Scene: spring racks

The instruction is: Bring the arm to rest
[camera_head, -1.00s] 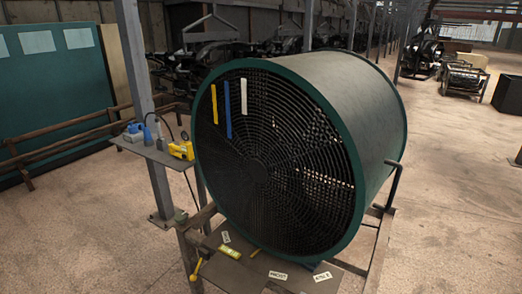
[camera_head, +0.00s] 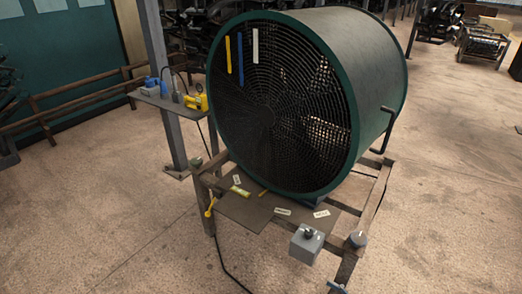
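Neither of my grippers shows in the head view, and no arm of mine can be made out for sure. The large drum fan (camera_head: 375,62) has a dark green rim and a round black grille, and it sits on a wooden stand (camera_head: 375,170). Yellow (camera_head: 228,54), blue (camera_head: 241,61) and white (camera_head: 255,45) strips stand upright on the upper grille. A brown board (camera_head: 241,209) with several small labels lies on the stand below the grille.
A small shelf (camera_head: 150,99) at left holds a yellow device (camera_head: 196,103) and blue items. A dark cable runs on the floor. Open floor lies at right.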

